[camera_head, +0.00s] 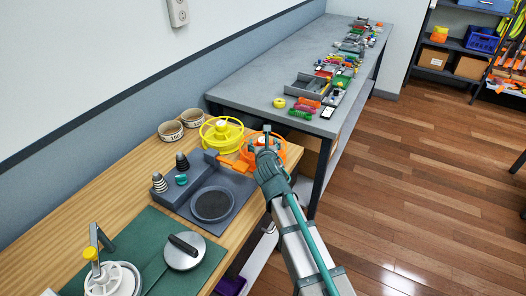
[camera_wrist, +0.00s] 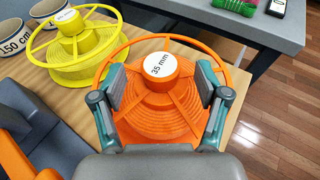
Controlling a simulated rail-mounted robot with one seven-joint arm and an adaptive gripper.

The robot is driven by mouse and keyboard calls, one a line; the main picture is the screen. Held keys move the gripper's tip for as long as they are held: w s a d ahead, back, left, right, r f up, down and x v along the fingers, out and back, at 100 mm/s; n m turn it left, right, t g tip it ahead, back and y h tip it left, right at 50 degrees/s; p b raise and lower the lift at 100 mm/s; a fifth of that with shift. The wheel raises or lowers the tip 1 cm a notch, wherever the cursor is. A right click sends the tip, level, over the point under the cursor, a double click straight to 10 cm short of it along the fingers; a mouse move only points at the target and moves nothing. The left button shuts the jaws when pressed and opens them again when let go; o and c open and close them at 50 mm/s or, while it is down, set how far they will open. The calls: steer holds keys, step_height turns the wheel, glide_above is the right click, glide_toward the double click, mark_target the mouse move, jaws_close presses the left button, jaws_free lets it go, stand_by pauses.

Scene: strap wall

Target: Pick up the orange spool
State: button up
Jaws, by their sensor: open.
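The orange spool (camera_wrist: 160,106) stands on the wooden bench, with an open spoked ring on top and a white "35 mm" label on its hub. In the head view the orange spool (camera_head: 251,153) is partly hidden behind my gripper (camera_head: 267,137). In the wrist view my gripper (camera_wrist: 160,92) is open, with one finger on each side of the hub, over the spool's ring and spokes. The hub stands between the fingers with gaps visible on both sides. I cannot tell whether the fingers touch the ring.
A yellow spool (camera_head: 221,134) stands close to the left of the orange one. Two "150 cm" bowls (camera_head: 171,131) are behind it. A grey fixture (camera_head: 213,203) lies nearer on the bench. A grey table (camera_head: 262,84) with small parts adjoins the far end.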

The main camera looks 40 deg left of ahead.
steer(key=x, duration=0.3)
steer(key=shift+d+r, duration=0.1)
jaws_close()
